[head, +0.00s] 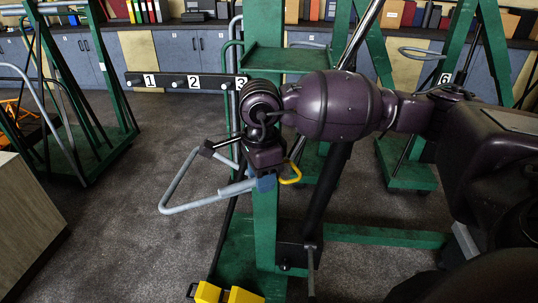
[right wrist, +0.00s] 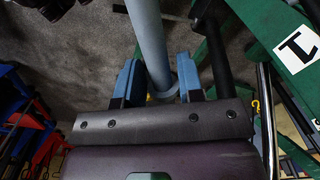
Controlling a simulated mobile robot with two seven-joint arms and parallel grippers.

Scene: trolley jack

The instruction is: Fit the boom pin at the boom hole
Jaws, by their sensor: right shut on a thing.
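My right gripper (head: 263,180) hangs from its purple arm in the middle of the head view. Its two blue fingers (right wrist: 158,80) are shut on a grey-blue round bar, which I take for the boom pin (right wrist: 148,35); a wider collar shows between the fingers. In the head view the bar (head: 238,187) points left from the fingers, beside a bent grey tube (head: 178,190); I cannot tell whether they join. The gripper is in front of a green upright post (head: 265,225). A dark beam (head: 175,81) bears white labels 1, 2 and 3. I cannot make out the boom hole. My left gripper is not in view.
A green wheeled frame (head: 85,155) stands at left, another (head: 408,176) at right. A yellow hooked piece (head: 292,173) is close by the gripper. Cabinets (head: 190,60) line the back. Open grey floor (head: 130,235) is at left.

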